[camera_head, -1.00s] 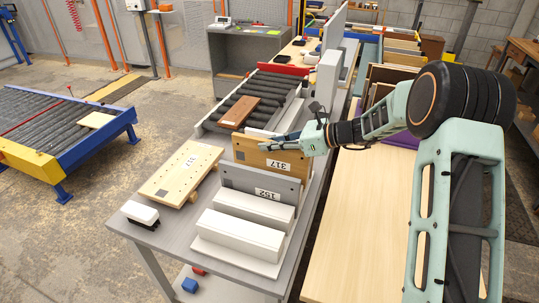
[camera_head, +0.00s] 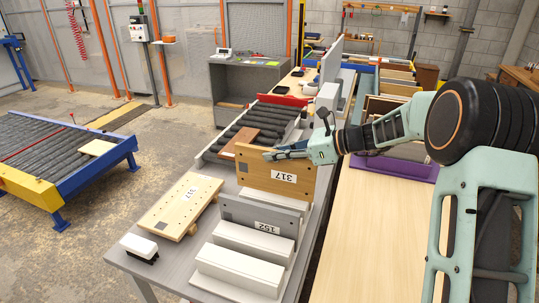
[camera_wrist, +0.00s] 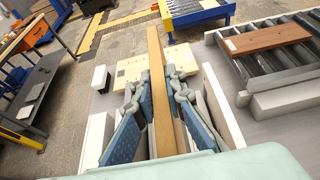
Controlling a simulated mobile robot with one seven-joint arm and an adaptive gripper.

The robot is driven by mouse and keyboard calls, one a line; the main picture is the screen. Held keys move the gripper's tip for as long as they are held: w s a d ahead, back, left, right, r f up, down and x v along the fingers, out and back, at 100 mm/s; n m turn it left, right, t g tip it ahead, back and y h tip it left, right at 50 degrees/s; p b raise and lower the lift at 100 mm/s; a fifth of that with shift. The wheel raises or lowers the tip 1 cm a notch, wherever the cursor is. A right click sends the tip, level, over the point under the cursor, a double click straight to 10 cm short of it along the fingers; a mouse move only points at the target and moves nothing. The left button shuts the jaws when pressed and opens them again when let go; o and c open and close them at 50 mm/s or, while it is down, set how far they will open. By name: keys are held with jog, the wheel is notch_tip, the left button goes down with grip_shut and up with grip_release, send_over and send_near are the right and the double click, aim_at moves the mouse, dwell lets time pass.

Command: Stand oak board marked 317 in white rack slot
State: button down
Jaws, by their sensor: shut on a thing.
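The oak board marked 317 (camera_head: 262,176) is upright, its label facing the camera. My gripper (camera_head: 275,154) is shut on its top edge. In the wrist view the board (camera_wrist: 162,100) runs edge-on between the blue fingers of my gripper (camera_wrist: 160,95). The white rack (camera_head: 240,272) is at the table's near end, with thick white blocks. A grey board marked 152 (camera_head: 240,212) stands in it, in front of the oak board. The oak board is above the rack behind the grey board; the slot beneath it is largely hidden.
A pale drilled board (camera_head: 178,207) with a label lies flat left of the rack. A white-topped brush-like block (camera_head: 139,246) is at the table's front left corner. A reddish-brown board (camera_head: 242,150) lies by the rollers (camera_head: 262,120) behind. A pale bench top (camera_head: 365,240) is on the right.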

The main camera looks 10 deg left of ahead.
jog(key=d+r+p, duration=0.2)
jog(key=r, duration=0.1)
jog(key=d+r+p, duration=0.2)
jog(key=d+r, duration=0.1)
jog(key=r, duration=0.1)
jog(key=s+d+r+p, duration=0.1)
jog(key=d+r+p, duration=0.1)
jog(key=r+p, duration=0.1)
jog(key=shift+d+r, duration=0.25)
jog(key=shift+r, duration=0.2)
jog(key=h, duration=0.3)
jog(key=shift+s+a, duration=0.1)
jog(key=shift+a, duration=0.05)
jog(key=h, duration=0.3)
jog(key=shift+g+h, duration=0.4)
jog(key=h, duration=0.4)
jog(key=shift+f+g+h, duration=0.1)
jog(key=shift+g+h, duration=0.2)
jog(key=shift+h, duration=0.3)
jog(key=shift+d, duration=0.2)
